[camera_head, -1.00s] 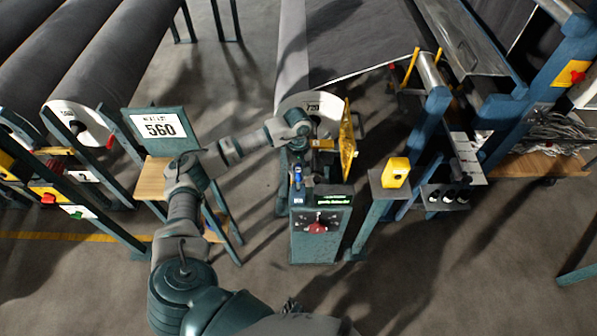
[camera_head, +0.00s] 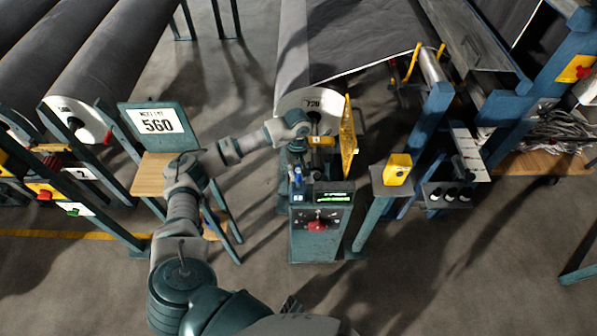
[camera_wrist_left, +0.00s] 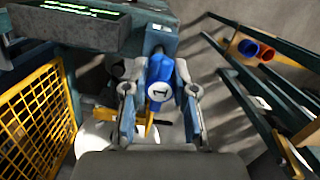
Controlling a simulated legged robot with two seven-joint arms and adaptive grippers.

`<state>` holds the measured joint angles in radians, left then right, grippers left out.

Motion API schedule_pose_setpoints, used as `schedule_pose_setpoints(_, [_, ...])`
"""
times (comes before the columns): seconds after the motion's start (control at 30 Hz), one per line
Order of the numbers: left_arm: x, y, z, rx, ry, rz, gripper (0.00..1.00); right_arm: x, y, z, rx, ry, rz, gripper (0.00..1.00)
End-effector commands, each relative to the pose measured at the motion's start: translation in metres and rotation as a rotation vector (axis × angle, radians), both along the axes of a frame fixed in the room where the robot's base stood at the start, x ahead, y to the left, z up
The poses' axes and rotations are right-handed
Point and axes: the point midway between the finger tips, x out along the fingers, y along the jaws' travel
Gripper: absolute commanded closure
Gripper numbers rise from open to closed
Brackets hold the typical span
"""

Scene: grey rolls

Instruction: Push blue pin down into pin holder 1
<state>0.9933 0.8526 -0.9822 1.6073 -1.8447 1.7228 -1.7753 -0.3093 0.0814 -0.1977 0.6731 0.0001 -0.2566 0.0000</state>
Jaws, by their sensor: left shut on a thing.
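The blue pin (camera_wrist_left: 159,72) is in the middle of the left wrist view, with a round white label marked 1. My left gripper (camera_wrist_left: 160,100) has a finger on each side of it and is shut on it. In the head view the blue pin (camera_head: 297,177) shows small at the back left of the control post, below my left gripper (camera_head: 296,158). The pin's lower end and the hole of pin holder 1 cannot be made out. My right gripper is not in view.
The control post (camera_head: 319,249) has a lit display and a red knob. A yellow mesh guard (camera_head: 348,140) stands close to its right, behind a yellow box (camera_head: 397,170) on a stand. A large grey roll (camera_head: 292,60) lies beyond. The sign 560 (camera_head: 156,121) stands left.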

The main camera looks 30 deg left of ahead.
Motion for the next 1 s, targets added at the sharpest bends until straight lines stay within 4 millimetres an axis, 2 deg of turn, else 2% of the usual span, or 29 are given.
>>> schedule_pose_setpoints(1.0, [0.0,0.0,-0.026,0.0,0.0,0.0,1.0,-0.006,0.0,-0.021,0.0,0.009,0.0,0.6])
